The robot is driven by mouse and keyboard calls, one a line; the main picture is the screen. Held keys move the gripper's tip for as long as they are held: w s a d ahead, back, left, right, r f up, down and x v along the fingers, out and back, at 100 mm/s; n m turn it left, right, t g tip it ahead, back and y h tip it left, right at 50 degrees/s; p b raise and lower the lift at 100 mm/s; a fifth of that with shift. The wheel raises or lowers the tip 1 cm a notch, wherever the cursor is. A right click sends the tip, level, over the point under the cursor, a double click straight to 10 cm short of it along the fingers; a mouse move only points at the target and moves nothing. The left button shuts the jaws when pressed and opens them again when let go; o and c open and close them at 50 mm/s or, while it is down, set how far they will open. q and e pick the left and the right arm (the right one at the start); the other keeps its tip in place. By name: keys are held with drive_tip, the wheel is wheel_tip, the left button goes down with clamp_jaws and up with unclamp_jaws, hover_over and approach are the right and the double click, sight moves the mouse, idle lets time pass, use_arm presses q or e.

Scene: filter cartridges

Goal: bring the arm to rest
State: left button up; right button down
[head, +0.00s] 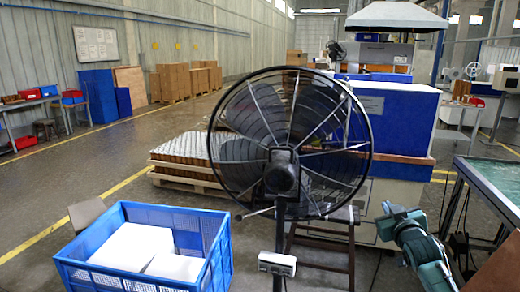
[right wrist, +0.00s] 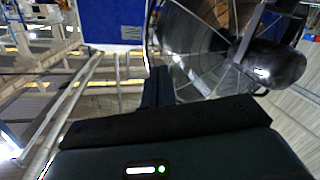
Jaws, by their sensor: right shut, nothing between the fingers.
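My right arm (head: 428,258) comes in at the lower right of the head view, grey and teal. Its gripper end (head: 388,211) is small there, to the right of the fan, and the fingers are hard to make out. In the right wrist view the dark fingers of my right gripper (right wrist: 158,86) stand close together, shut, with nothing held. They appear in front of the fan and a blue block. My left gripper is not in view.
A large black pedestal fan (head: 283,172) stands in front of me, left of my right arm. A blue crate (head: 140,282) with white blocks (head: 135,243) is at lower left. A bench (head: 492,185) stands at right. Open floor (head: 40,200) lies far left.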

drive_tip(key=s+a+f+g+y, duration=0.1)
drive_tip(key=s+a+f+g, duration=0.1)
drive_tip(key=s+a+f, duration=0.45)
drive_tip(key=s+a+f+n+g+y, duration=0.15)
drive_tip(key=s+a+f, duration=0.25)
drive_tip(key=s+f, duration=0.55)
drive_tip(key=s+a+f+m+g+y, duration=0.1)
drive_tip(key=s+a+f+y, duration=0.1)
drive_tip(key=s+a+f, duration=0.45)
drive_tip(key=s+a+f+g, duration=0.1)
drive_tip(key=s, duration=0.7)
drive_tip(key=s+a+f+g, duration=0.1)
drive_tip(key=s+a, duration=0.1)
drive_tip(key=s, duration=0.6)
drive_tip(key=shift+s+a+y, duration=0.15)
drive_tip(key=shift+a+y, duration=0.1)
drive_tip(key=shift+y, duration=0.1)
